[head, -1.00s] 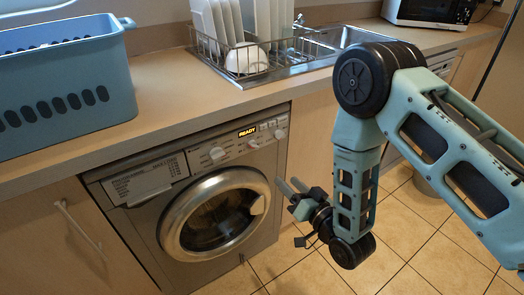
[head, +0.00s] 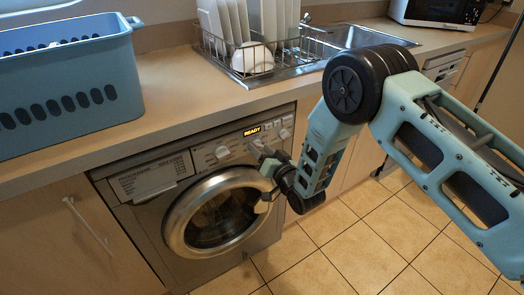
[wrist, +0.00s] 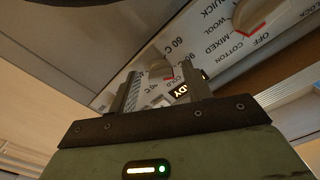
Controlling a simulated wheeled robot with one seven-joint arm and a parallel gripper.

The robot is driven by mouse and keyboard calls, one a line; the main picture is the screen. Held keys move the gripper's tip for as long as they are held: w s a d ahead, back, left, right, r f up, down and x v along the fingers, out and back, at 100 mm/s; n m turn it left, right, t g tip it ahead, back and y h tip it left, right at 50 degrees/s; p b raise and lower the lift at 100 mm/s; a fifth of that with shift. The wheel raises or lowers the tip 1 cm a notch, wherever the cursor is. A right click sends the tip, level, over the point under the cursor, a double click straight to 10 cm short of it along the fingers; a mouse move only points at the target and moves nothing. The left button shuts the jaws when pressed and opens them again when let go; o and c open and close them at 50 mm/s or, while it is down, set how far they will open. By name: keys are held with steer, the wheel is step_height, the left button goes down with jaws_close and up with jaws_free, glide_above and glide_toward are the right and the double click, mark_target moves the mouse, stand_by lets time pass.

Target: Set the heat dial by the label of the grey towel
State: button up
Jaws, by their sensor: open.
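The heat dial (wrist: 153,63) is a round knob on the washing machine's panel, ringed by marks such as COLD, 60 C and 90 C. Its red mark appears to face COLD. My gripper (wrist: 158,88) is open, its two fingers pointing at this dial; I cannot tell whether they touch it. In the head view my gripper (head: 262,157) is at the panel, below the lit display. The washing machine (head: 150,215) has its round door closed. No grey towel or readable towel label is in view.
A programme dial (wrist: 255,14) with COTTON, MIXED, WOOL and QUICK has its red mark at OFF. The READY display (head: 251,131) is lit. A blue basket (head: 65,100) and a dish rack (head: 245,62) stand on the counter (head: 170,105). The tiled floor is clear.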

steer(key=c, duration=1)
steer(key=shift+f+n, duration=0.1)
steer(key=shift+n, duration=0.2)
steer(key=n+b, duration=0.6)
steer(key=n, duration=0.5)
steer(key=shift+w+d, duration=0.1)
